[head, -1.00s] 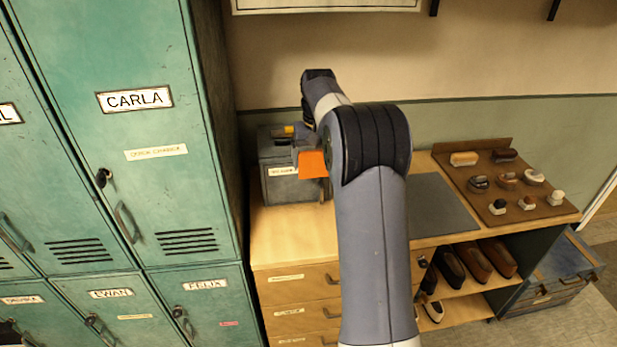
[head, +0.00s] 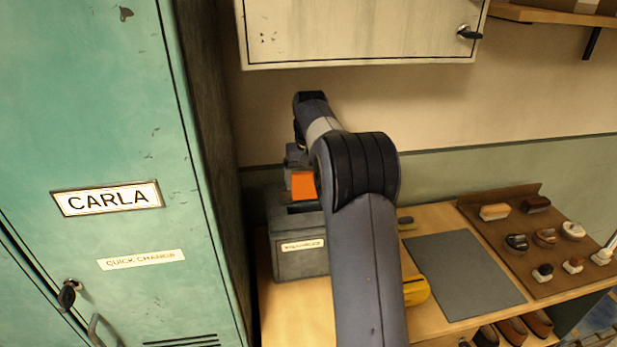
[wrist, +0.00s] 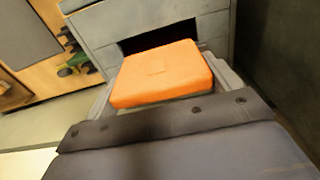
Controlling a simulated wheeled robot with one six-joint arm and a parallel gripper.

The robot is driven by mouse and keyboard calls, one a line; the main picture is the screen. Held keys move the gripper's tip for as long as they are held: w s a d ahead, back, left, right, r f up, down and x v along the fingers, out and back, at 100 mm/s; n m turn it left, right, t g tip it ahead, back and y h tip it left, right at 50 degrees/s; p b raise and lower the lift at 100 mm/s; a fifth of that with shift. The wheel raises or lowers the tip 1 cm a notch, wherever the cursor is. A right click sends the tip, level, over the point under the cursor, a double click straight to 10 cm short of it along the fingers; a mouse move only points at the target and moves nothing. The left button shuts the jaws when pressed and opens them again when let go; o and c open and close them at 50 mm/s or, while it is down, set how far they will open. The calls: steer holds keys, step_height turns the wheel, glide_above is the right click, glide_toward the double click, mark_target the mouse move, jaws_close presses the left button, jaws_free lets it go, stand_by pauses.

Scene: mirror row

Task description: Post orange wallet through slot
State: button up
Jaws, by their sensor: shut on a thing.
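In the wrist view my gripper (wrist: 168,84) is shut on the orange wallet (wrist: 160,76), which lies flat between the fingers. The dark slot (wrist: 160,37) shows just beyond the wallet's far edge. The wallet covers part of the slot, and I cannot tell whether its edge is inside. My arm hides the box's right side in the head view.
The green CARLA locker (head: 100,120) stands close at left. A pale wall cabinet (head: 360,30) hangs above. Right of my arm lie a yellow object (head: 416,290), a grey mat (head: 463,275) and a board (head: 590,268) with several brushes. The mat is clear.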

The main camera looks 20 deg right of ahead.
mark_target(309, 194)
steer(key=shift+f+b, duration=0.8)
steer(key=shift+f, duration=2.05)
steer(key=o, duration=0.8)
steer(key=shift+r, duration=0.15)
steer(key=r, duration=0.7)
steer(key=s+r+b, duration=0.1)
steer(key=r, duration=0.2)
steer(key=shift+r, duration=0.3)
steer(key=shift+f, duration=0.15)
